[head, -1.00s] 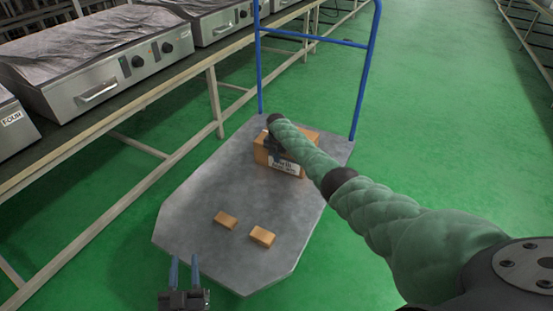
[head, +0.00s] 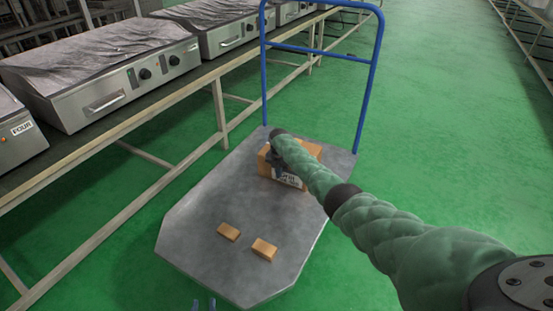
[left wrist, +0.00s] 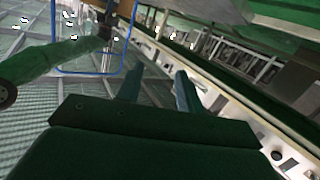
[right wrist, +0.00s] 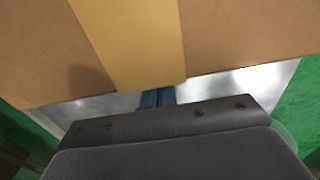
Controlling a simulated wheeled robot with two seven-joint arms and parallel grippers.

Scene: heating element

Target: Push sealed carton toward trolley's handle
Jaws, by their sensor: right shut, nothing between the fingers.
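The sealed carton (head: 308,150) is a brown box with a white label, standing at the handle end of the grey trolley platform (head: 215,190). The trolley's blue handle (head: 316,50) rises behind it. My right gripper (head: 277,166) is shut and empty at the carton's near side, and my arm hides part of the box. In the right wrist view the carton (right wrist: 230,40), with a tan tape strip, fills the top. The shut fingertips (right wrist: 157,97) are at its lower edge; contact is unclear.
Two small brown boxes, one (head: 228,232) left of the other (head: 264,249), lie on the front of the platform. A long bench (head: 150,105) with steel appliances (head: 110,75) runs along the left. The green floor (head: 450,130) to the right is clear.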

